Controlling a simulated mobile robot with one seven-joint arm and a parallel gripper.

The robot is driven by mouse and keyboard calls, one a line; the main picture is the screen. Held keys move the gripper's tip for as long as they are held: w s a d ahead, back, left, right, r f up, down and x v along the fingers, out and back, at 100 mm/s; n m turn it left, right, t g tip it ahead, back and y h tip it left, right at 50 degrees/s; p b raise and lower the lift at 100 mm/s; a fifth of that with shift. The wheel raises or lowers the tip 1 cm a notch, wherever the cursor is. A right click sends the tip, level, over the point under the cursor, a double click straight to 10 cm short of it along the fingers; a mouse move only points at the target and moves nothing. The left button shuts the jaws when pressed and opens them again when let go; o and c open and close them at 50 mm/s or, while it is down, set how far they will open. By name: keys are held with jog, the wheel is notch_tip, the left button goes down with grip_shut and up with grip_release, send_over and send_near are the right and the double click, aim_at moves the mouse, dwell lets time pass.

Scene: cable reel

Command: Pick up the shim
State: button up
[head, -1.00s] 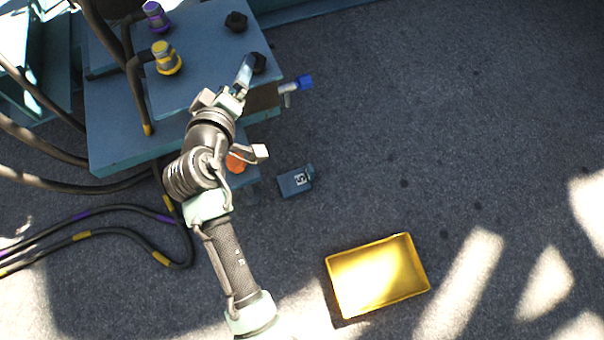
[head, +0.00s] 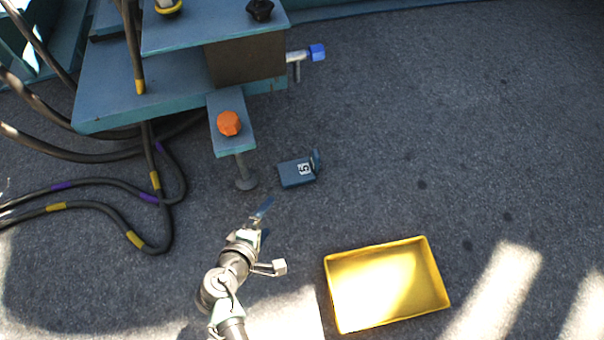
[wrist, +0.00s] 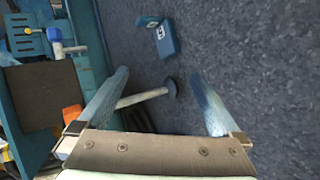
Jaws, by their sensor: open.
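The shim appears to be the small blue-grey angled piece (head: 297,172) with a black-and-white tag and an upright lip, lying on the dark floor. It also shows in the wrist view (wrist: 163,37), beyond the fingertips at the top. My gripper (head: 264,211) is in front of and left of the shim in the head view, apart from it. In the wrist view my gripper's two fingers (wrist: 159,74) are spread, with nothing held between them.
An orange-knobbed clamp (head: 229,123) with a screw foot (head: 246,184) hangs from the blue bench (head: 150,85), close left of the shim. A yellow tray (head: 440,290) sits at the lower right. Dark cables (head: 90,182) loop at left. Floor on the right is clear.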

jog(key=b+x, duration=0.5)
jog(key=x, duration=0.3)
jog(key=shift+b, duration=0.3)
dwell(0.3)
